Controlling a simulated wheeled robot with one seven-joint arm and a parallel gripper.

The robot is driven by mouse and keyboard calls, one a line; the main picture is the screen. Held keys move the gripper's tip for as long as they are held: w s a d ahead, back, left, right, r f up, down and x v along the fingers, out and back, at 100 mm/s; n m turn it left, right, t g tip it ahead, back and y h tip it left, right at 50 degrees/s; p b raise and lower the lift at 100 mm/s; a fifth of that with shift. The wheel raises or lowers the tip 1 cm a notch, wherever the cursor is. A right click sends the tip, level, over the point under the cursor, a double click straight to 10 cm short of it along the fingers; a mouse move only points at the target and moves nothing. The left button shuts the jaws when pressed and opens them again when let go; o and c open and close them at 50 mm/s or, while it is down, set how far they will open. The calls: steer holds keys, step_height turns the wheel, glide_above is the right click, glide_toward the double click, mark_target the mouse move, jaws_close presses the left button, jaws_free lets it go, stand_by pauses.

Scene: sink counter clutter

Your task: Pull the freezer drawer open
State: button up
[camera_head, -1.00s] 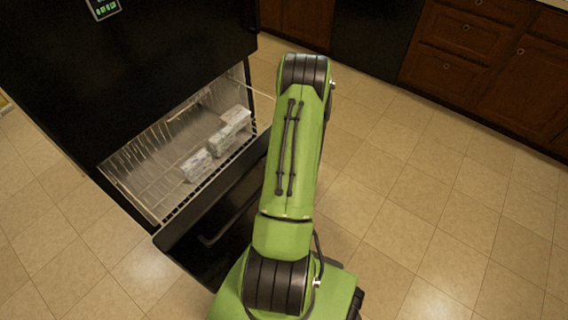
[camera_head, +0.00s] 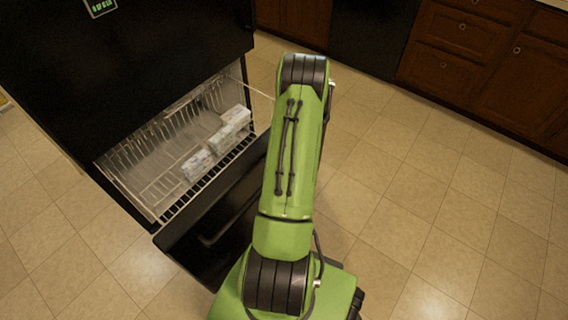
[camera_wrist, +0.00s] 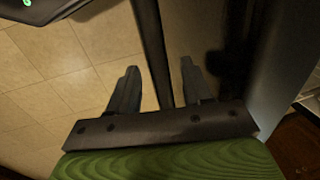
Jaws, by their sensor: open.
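The freezer drawer (camera_head: 195,240) is the black bottom front of the tall black fridge (camera_head: 130,90). It stands partly pulled out, and a wire basket (camera_head: 135,165) with white packages (camera_head: 198,162) shows behind it. A dark handle (camera_head: 214,238) runs along the drawer front, partly behind my green arm. In the head view my gripper is hidden behind the arm. In the wrist view my gripper (camera_wrist: 158,78) is open, its two fingers on either side of a long dark bar (camera_wrist: 150,40), probably the handle. I cannot tell whether a finger touches it.
Wooden cabinets (camera_head: 465,45) stand at the back right, with a dark appliance front (camera_head: 370,35) beside them. The tiled floor (camera_head: 420,210) on the right is clear. A pane-like basket side edge (camera_head: 262,88) shows near my arm.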

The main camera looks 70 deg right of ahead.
steer(key=s+r+p, duration=0.3)
steer(key=r+p, duration=0.2)
steer(key=r, duration=1)
steer(key=shift+a+r, duration=0.25)
steer(key=shift+a, duration=0.05)
steer(key=w+a+r+n+p, duration=0.2)
steer(key=w+a+r+n, duration=0.15)
steer(key=a+r, duration=0.35)
steer(key=w+a+r+n+t+p, duration=0.1)
steer(key=w+a+r+n+p, duration=0.15)
steer(key=w+a+r, duration=0.4)
steer(key=w+a+r+n+p, duration=0.1)
steer(key=w+a+r+n, duration=0.3)
steer(key=r, duration=0.5)
steer(key=s+a+r+n+p, duration=0.1)
steer(key=s+a+r+n, duration=0.2)
steer(key=a, duration=0.3)
steer(key=s+a+r+n+t+p, duration=0.1)
steer(key=s+a+r+n+p, duration=0.1)
steer(key=s+a+r+n, duration=0.2)
steer(key=s+a+r+n+t+p, duration=0.1)
steer(key=s+a+r+n, duration=0.2)
steer(key=a, duration=0.7)
steer(key=shift+s+a+r+n, duration=0.15)
steer(key=shift+s+r+n, duration=0.15)
steer(key=shift+s+r, duration=0.5)
